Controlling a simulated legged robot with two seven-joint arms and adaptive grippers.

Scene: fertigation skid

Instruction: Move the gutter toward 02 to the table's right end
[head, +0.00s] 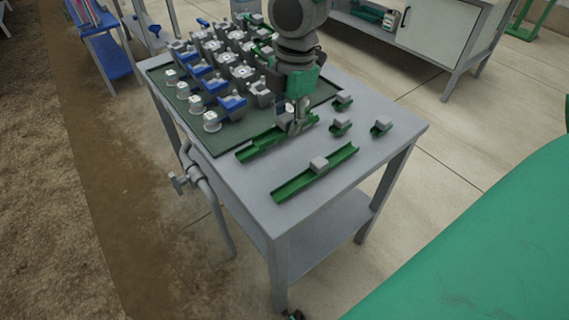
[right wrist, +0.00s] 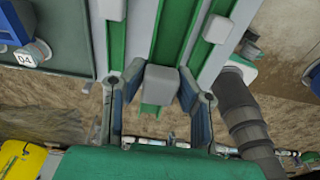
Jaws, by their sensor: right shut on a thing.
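Two long green gutters lie on the grey table (head: 398,137). The rear gutter (head: 262,147) is under my right gripper (head: 295,127) and partly covers the mat's front edge. The front gutter (head: 333,166) lies apart from it, with a grey block on top. In the right wrist view, my right gripper is closed around the grey block (right wrist: 161,86) on a green gutter (right wrist: 176,32). The gutter is at or just above the tabletop; I cannot tell which. I can read no 02 label. My left gripper does not show.
A dark green mat (head: 183,112) carries rows of blue and grey fittings with white caps. A cap marked 04 (right wrist: 25,58) shows in the right wrist view. Short green pieces with grey blocks, one of them here (head: 381,127), stand near the table's right end. Bare tabletop surrounds them.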

